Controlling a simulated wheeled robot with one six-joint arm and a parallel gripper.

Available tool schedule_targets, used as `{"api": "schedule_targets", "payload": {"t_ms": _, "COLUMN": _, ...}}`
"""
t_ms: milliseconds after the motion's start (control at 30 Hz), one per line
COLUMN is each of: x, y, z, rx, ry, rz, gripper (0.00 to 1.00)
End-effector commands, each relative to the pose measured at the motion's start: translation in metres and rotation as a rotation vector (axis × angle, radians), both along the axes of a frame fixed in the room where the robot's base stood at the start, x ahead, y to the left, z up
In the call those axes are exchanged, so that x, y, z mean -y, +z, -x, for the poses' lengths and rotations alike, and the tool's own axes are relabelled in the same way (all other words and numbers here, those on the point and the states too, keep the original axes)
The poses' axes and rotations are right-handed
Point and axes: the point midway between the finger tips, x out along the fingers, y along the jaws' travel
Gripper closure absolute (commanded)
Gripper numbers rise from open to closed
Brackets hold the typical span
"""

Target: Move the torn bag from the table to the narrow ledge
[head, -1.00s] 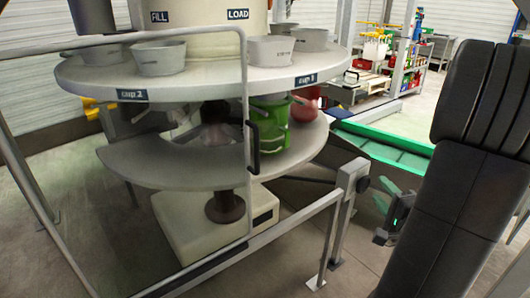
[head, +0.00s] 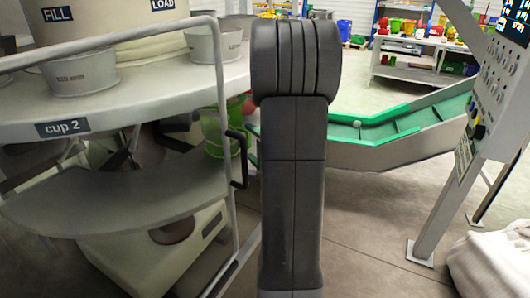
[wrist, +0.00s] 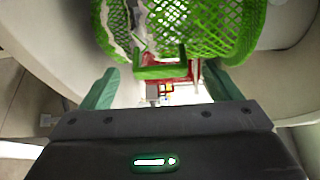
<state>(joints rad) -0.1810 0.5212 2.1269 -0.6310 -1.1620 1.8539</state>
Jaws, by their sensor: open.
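A green mesh bag (wrist: 195,30) with a ragged white-edged gap fills the upper wrist view; it looks like the torn bag. A green bar or clip (wrist: 162,70) hangs at its near edge. My gripper (wrist: 161,80) is open, with one green finger on each side of this bar. I cannot tell whether the fingers touch the bag. In the head view a green item (head: 213,135) shows on the curved lower shelf (head: 120,200), partly hidden by a rail and my arm. My gripper is not visible there. I cannot tell which surface is the narrow ledge.
The round upper table (head: 130,95) carries several grey cups (head: 78,75) above the shelf. A metal rail with a black handle (head: 238,160) stands before it. A green-edged chute (head: 390,125), a control panel post (head: 460,150) and a pale sack (head: 490,265) are at the right.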

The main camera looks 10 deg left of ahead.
Motion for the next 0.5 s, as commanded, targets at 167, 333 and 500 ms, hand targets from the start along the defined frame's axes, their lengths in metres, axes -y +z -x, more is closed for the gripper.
{"api": "schedule_targets", "payload": {"t_ms": 167, "x": -0.012, "y": 0.0, "z": -0.013, "rx": 0.0, "ry": 0.0, "rz": 0.0, "gripper": 0.16}}
{"api": "schedule_targets", "payload": {"t_ms": 333, "x": -0.016, "y": 0.0, "z": -0.017, "rx": 0.0, "ry": 0.0, "rz": 0.0, "gripper": 0.16}}
{"api": "schedule_targets", "payload": {"t_ms": 500, "x": -0.016, "y": 0.0, "z": -0.017, "rx": -0.001, "ry": -0.001, "rz": 0.001, "gripper": 0.16}}
